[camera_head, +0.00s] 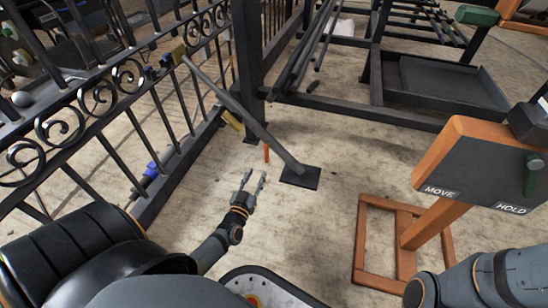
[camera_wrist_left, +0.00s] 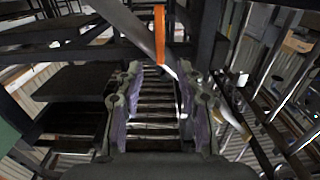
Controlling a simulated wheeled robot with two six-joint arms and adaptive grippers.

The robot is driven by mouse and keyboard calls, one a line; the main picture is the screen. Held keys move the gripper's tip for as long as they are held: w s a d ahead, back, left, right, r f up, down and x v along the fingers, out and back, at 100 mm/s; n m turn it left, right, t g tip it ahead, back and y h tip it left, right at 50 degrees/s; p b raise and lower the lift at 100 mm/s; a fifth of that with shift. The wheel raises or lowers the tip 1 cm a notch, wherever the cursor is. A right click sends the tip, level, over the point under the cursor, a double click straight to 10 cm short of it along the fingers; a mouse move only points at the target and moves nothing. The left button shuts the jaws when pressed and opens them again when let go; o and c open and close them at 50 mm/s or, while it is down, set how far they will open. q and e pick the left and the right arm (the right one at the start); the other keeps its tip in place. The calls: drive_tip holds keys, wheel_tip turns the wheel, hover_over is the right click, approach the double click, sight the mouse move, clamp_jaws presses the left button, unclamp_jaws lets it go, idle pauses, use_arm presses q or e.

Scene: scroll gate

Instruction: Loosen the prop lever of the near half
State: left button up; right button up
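A grey prop bar (camera_head: 243,112) slants from the scroll gate (camera_head: 110,85) down to a dark square foot plate (camera_head: 300,178) on the floor. A short orange lever (camera_head: 266,153) hangs from the bar near its lower end. My left gripper (camera_head: 256,176) is open and empty, just below the lever in the head view. In the left wrist view the lever (camera_wrist_left: 159,35) shows ahead of the fingers (camera_wrist_left: 160,80), in line with the gap between them, and the bar crosses behind it. They look apart. My right arm shows at the lower right; its gripper is not in view.
A control box (camera_head: 485,165) marked MOVE and HOLD stands on an orange frame (camera_head: 365,235) at the right. A dark post (camera_head: 247,70) rises behind the bar, and a dark rack (camera_head: 445,85) stands at the back right. The floor around the foot plate is clear.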

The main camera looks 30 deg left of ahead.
sight(266, 154)
use_arm(q)
drive_tip(key=b+x, duration=0.4)
drive_tip(key=x, duration=0.5)
drive_tip(key=shift+w+f, duration=0.1)
drive_tip(key=shift+w, duration=0.05)
drive_tip(key=shift+w+a+b, duration=0.1)
drive_tip(key=shift+w+b, duration=0.25)
drive_tip(key=shift+w, duration=0.05)
drive_tip(key=shift+c, duration=0.4)
clamp_jaws()
